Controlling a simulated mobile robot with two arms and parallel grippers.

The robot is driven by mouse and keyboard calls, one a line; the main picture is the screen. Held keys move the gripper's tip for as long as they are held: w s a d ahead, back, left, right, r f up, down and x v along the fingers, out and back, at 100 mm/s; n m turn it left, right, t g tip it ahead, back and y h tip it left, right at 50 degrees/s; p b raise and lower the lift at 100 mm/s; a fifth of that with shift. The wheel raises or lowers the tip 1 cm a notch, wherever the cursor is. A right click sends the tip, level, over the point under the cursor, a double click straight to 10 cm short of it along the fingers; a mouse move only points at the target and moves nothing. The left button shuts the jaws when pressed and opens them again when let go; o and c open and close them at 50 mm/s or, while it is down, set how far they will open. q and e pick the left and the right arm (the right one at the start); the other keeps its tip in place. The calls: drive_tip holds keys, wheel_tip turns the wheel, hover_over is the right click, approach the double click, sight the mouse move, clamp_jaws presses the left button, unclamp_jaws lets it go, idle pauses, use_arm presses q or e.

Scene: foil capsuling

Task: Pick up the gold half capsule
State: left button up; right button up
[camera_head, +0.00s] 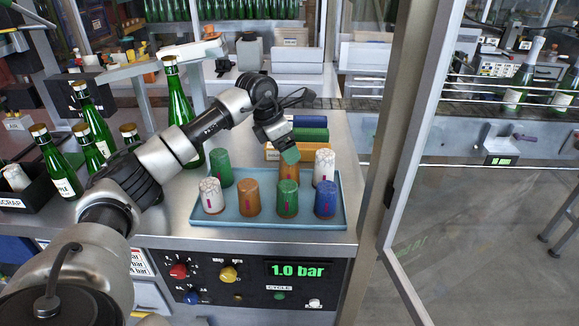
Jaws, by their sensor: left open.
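A blue tray (330,222) on the steel bench holds several foil capsules. A gold-orange capsule (248,198) stands upright in the front row, between a white one (210,196) and a green one (287,199). A second gold-orange capsule (289,174) stands in the back row, its top partly hidden by my left gripper. My left gripper (290,156) points down just over this back capsule, its tip greenish; it is open and holds nothing that I can make out. Whether they touch is not clear. My right gripper is out of view.
A blue capsule (325,199), a back white one (324,166) and a back green one (221,168) crowd the tray. Green bottles (177,99) stand left, near the black scrap bin (38,193). Coloured blocks (309,134) lie behind the tray. A door frame (408,150) rises right.

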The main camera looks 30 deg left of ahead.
use_arm(q)
drive_tip(key=p+x, duration=0.1)
drive_tip(key=x, duration=0.3)
drive_tip(key=shift+w+a+f+p, duration=0.1)
drive_tip(key=shift+w+f+p, duration=0.05)
drive_tip(key=shift+f+p, duration=0.15)
drive_tip(key=shift+w+f, duration=0.1)
drive_tip(key=shift+f, duration=0.1)
drive_tip(key=c, duration=0.8)
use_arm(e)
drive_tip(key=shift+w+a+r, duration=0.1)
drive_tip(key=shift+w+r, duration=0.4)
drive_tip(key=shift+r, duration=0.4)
